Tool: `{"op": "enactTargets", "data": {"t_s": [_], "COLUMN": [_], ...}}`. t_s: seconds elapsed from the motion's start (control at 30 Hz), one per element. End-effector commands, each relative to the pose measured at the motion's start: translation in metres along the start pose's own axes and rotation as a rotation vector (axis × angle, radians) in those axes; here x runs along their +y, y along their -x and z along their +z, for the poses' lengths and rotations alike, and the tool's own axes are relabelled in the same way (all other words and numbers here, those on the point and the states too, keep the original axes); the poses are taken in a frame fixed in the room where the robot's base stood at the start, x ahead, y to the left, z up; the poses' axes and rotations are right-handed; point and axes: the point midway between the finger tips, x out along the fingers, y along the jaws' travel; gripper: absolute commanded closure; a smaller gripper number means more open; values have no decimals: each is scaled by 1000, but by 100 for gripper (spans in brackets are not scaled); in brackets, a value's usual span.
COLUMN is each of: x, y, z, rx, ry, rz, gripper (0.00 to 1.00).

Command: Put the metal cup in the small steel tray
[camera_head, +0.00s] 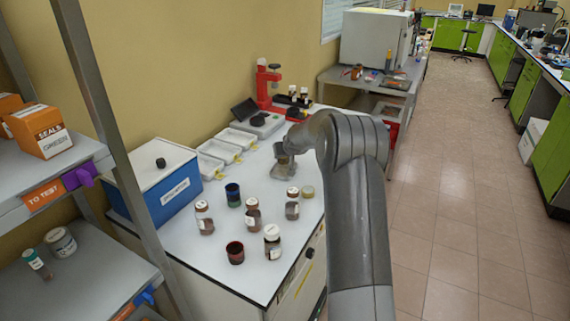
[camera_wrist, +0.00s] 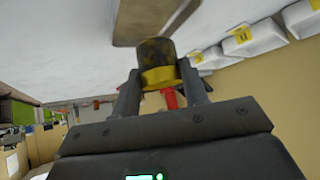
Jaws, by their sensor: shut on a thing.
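My gripper (camera_wrist: 163,88) is shut on the metal cup (camera_wrist: 157,62), which looks dark at one end and yellowish at the other in the wrist view. In the head view the cup (camera_head: 281,150) is small and partly hidden by my wrist. The small steel tray (camera_head: 282,173) lies on the white bench just below the cup. In the wrist view a brownish-grey flat surface, likely the tray (camera_wrist: 150,15), shows behind the cup's dark end. I cannot tell whether cup and tray touch.
White trays (camera_head: 219,151) with yellow labels stand left of the cup, along the wall. Several bottles and jars, including a dark red one (camera_head: 235,252), stand toward the front. A blue box (camera_head: 168,187) is at the left, a red device (camera_head: 268,85) at the back.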

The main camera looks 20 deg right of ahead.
Motion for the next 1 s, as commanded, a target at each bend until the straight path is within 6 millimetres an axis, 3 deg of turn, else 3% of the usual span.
{"op": "enactTargets", "data": {"t_s": [0.3,0.67,0.7,0.93,1.0], "x": [1,1,1,1,1], "y": [-27,-30,-30,-30,-30], "z": [27,30,30,30,30], "rx": [-1,-1,-1,-1,-1], "ry": [-2,-1,0,0,0], "rz": [0,0,0,0,0], "gripper": [86,86,58,39,38]}}
